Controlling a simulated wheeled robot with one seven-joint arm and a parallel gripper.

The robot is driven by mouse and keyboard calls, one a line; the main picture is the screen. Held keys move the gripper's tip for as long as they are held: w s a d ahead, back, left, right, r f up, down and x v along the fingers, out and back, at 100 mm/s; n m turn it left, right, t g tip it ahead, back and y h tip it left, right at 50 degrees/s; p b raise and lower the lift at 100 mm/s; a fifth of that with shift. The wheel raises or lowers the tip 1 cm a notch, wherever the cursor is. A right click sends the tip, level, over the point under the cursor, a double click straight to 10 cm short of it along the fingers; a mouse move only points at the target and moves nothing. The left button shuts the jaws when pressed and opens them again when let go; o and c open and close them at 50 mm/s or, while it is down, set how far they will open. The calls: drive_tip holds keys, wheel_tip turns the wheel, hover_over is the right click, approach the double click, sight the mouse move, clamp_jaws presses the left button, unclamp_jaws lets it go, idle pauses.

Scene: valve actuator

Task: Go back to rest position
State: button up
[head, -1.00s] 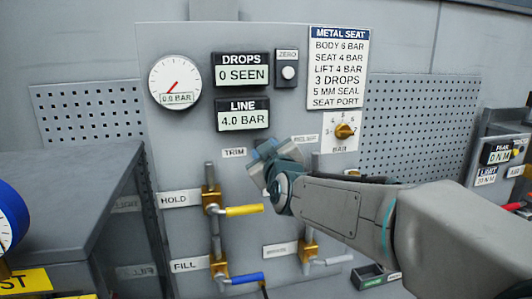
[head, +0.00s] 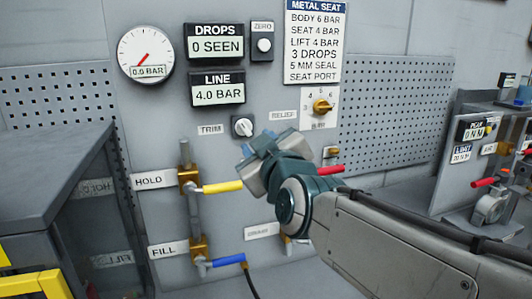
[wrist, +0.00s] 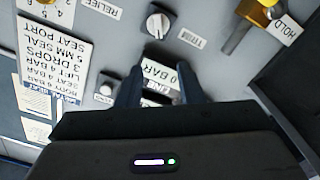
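My gripper (head: 265,165) is in front of the grey valve panel (head: 160,105), right of the yellow HOLD handle (head: 222,187) and below the TRIM knob (head: 242,126). The LINE display reads 4.0 BAR in the head view (head: 217,90). The gauge (head: 146,54) reads 0.0 BAR.
The blue FILL handle (head: 228,261) sits low on the panel. A red handle (head: 330,169) shows just behind my arm. A grey cabinet (head: 50,165) stands at the left, with a yellow frame (head: 35,283) in front. Another bench with instruments (head: 480,150) is at the right.

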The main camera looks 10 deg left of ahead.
drive_tip(key=shift+s+d, duration=0.25)
drive_tip(key=shift+s, duration=0.15)
drive_tip(key=s+d+f+m+g+h, duration=0.3)
drive_tip(key=d+f+m+g+h, duration=0.35)
drive_tip(key=d+f, duration=1.1)
drive_tip(key=s+d+f+m+g+h, duration=0.3)
drive_tip(key=s+d+f+m+g, duration=0.2)
drive_tip(key=s+d+f, duration=0.5)
drive_tip(key=shift+s+d+f+m, duration=0.15)
drive_tip(key=shift+s+m, duration=0.4)
drive_tip(key=shift+s, duration=0.3)
